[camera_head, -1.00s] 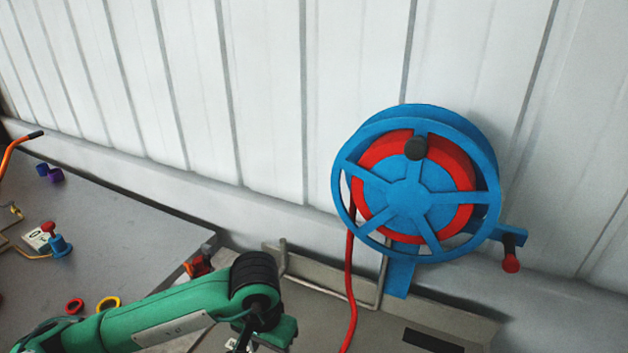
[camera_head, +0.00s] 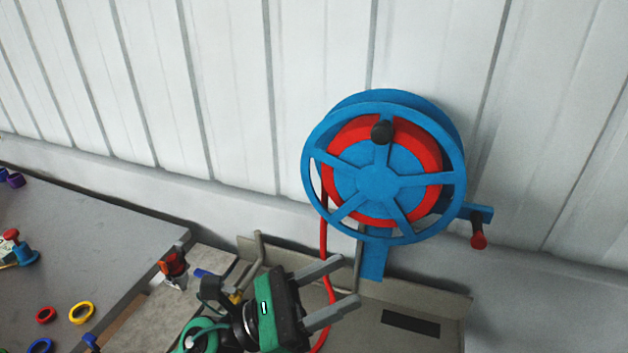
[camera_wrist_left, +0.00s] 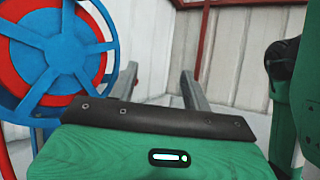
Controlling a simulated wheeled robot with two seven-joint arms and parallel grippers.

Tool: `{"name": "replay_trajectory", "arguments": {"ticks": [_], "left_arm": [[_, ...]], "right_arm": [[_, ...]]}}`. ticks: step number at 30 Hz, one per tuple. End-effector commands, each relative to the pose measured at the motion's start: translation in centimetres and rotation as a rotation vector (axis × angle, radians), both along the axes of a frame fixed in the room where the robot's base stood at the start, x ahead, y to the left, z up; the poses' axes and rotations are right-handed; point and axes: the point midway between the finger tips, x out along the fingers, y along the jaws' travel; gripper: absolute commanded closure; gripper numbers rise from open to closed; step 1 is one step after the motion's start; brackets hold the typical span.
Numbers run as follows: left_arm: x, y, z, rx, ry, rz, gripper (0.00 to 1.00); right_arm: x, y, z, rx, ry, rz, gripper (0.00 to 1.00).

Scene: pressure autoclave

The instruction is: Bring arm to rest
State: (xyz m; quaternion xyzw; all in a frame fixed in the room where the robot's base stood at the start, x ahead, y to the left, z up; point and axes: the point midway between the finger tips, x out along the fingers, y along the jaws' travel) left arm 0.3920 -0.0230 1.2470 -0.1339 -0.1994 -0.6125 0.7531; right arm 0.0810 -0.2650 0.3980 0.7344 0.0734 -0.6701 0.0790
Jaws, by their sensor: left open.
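My left gripper (camera_head: 345,285) is in the lower middle of the head view, with its two grey fingers spread apart and nothing between them. It is in front of and below the blue hose reel (camera_head: 375,180), apart from the reel's wheel. In the left wrist view the open fingers (camera_wrist_left: 160,85) point toward a pale wall, and the reel (camera_wrist_left: 55,60) shows at the left. The red hose (camera_head: 323,235) hangs down from the reel and passes behind the gripper. My right gripper is in neither view.
A grey table (camera_head: 90,240) at the left carries red and yellow rings and small coloured parts. A red-handled fitting (camera_head: 173,265) is near its right corner. A grey tray-like base (camera_head: 420,325) lies under the reel. A pale panelled wall (camera_head: 240,80) stands behind.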

Motion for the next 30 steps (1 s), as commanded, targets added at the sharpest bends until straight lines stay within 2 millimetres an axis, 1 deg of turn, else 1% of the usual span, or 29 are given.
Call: {"name": "replay_trajectory", "arguments": {"ticks": [1, 4, 5, 6, 8, 9, 11, 13, 16, 17, 18, 20, 21, 23, 24, 26, 27, 29, 30], "left_arm": [[1.2, 1.3, 0.5, -0.091, 0.130, 0.032, 0.51], [3.8, 4.2, 0.8, -0.280, 0.389, 0.091, 0.51], [4.6, 5.2, 0.6, -0.337, 0.466, 0.109, 0.51], [5.6, 6.5, 0.2, -0.415, 0.570, 0.130, 0.51], [6.9, 8.6, -0.8, -0.532, 0.723, 0.163, 0.51], [7.7, 10.0, -1.7, -0.612, 0.821, 0.186, 0.51], [8.7, 12.0, -3.4, -0.734, 0.969, 0.218, 0.51], [9.5, 14.4, -5.8, -0.877, 1.137, 0.260, 0.51], [9.7, 17.5, -9.9, -1.091, 1.370, 0.324, 0.51], [9.6, 18.3, -11.3, -1.155, 1.435, 0.344, 0.51], [9.3, 19.4, -13.2, -1.242, 1.522, 0.375, 0.51], [8.4, 20.8, -16.1, -1.376, 1.647, 0.424, 0.51], [7.6, 21.7, -18.0, -1.466, 1.727, 0.459, 0.51], [6.1, 22.8, -20.9, -1.604, 1.839, 0.517, 0.51], [4.9, 23.4, -22.7, -1.693, 1.908, 0.560, 0.51], [2.8, 24.1, -25.2, -1.826, 2.001, 0.630, 0.51], [1.5, 24.4, -26.6, -1.907, 2.053, 0.673, 0.51], [-0.5, 24.8, -28.4, -2.016, 2.116, 0.740, 0.51], [-1.9, 25.0, -29.5, -2.082, 2.153, 0.785, 0.51]], "right_arm": [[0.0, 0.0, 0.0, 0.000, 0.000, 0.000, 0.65], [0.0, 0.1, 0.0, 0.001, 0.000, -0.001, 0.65], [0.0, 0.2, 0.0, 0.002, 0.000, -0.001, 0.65], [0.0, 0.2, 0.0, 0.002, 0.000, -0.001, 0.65], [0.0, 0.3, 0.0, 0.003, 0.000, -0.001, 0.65], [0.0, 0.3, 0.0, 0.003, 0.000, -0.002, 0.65], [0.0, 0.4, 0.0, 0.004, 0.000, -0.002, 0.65], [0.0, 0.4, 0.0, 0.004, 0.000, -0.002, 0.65], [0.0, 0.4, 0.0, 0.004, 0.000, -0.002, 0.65], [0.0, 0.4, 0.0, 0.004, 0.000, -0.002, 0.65], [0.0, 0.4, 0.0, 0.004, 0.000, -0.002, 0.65], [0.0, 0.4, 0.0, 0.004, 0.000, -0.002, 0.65], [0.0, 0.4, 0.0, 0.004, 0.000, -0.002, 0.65], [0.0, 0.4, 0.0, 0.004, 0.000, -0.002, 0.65], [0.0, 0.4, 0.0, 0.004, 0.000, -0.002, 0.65], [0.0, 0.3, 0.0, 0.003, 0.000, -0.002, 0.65], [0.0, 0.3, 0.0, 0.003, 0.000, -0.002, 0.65], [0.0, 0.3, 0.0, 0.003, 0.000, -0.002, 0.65], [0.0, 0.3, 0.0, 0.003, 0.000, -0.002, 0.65]]}}
